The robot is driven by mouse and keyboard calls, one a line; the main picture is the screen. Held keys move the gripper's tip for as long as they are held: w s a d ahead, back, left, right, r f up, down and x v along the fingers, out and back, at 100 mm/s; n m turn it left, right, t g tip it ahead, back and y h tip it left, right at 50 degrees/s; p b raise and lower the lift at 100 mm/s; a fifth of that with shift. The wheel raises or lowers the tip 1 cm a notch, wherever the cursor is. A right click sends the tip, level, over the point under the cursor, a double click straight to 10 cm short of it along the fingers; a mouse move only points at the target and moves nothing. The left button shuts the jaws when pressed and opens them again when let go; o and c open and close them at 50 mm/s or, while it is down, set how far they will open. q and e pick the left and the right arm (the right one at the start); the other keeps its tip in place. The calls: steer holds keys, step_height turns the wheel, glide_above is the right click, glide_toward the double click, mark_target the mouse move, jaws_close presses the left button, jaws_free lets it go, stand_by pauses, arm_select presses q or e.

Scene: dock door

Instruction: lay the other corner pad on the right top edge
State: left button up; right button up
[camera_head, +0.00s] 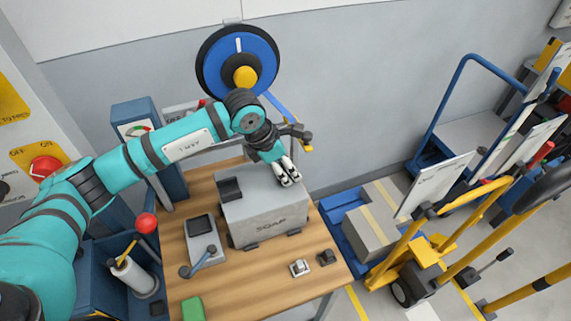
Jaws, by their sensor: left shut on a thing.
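A grey carton marked SOAP (268,221) stands on the wooden bench (254,276). A dark corner pad (230,189) lies on its left top edge. My left gripper (290,179) is at the right end of the carton's top, fingers pointing down. It is shut on the other corner pad, which its fingers hide almost wholly. I cannot tell whether that pad touches the right top edge. My right gripper is not in view.
A blue strap reel (238,62) hangs on the wall, its strap running down behind my left wrist. A device with a crank (202,241), a small metal buckle (300,267) and a green block (193,308) lie on the bench. A yellow pallet truck (412,272) stands right.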

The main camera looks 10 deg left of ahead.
arm_select(q)
steer(key=shift+f, duration=0.2)
steer(key=o, duration=0.9)
steer(key=shift+r, duration=0.1)
steer(key=shift+o, duration=0.2)
steer(key=shift+r, duration=0.1)
steer(key=shift+r, duration=0.2)
steer(key=b+v, duration=0.3)
steer(key=v, duration=0.8)
steer(key=shift+a+r, duration=0.2)
steer(key=shift+r, duration=0.1)
steer(key=shift+s+f, duration=0.1)
steer(key=shift+s, duration=0.15)
